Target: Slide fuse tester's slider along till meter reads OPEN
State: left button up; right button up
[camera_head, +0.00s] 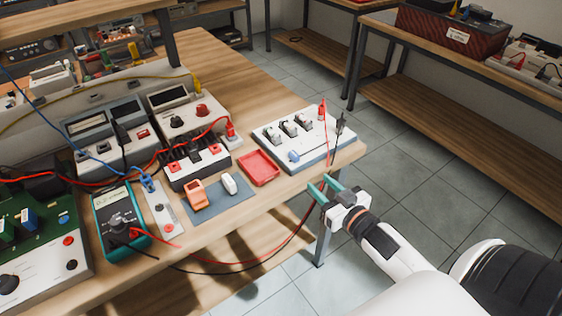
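A white panel (322,146) with several fuse clips (286,129) stands near the table's right front corner and looks like the fuse tester. A blue knob (293,156) sits near its front edge, possibly the slider. Red and black probes (322,108) stand at its right end. A teal handheld meter (121,222) lies at the front left; its display is too small to read. My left gripper is out of view.
A red tray (259,168) lies left of the panel. A grey mat (218,201) holds an orange and a white piece. Red and black leads (253,262) hang below the table edge, near my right gripper. Bench instruments (111,137) crowd the left. The floor to the right is clear.

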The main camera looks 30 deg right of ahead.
aim_at(290, 152)
jog(key=shift+t+y, duration=0.3)
jog(key=shift+t, duration=0.1)
jog(key=w+r, duration=0.1)
jog(key=w, duration=0.3)
jog(key=w+a+r, duration=0.1)
jog(key=w, duration=0.3)
jog(key=w+a+r, duration=0.1)
jog(key=w, duration=0.3)
jog(key=shift+w+a+r, duration=0.1)
jog(key=shift+a+r, duration=0.05)
grip_shut()
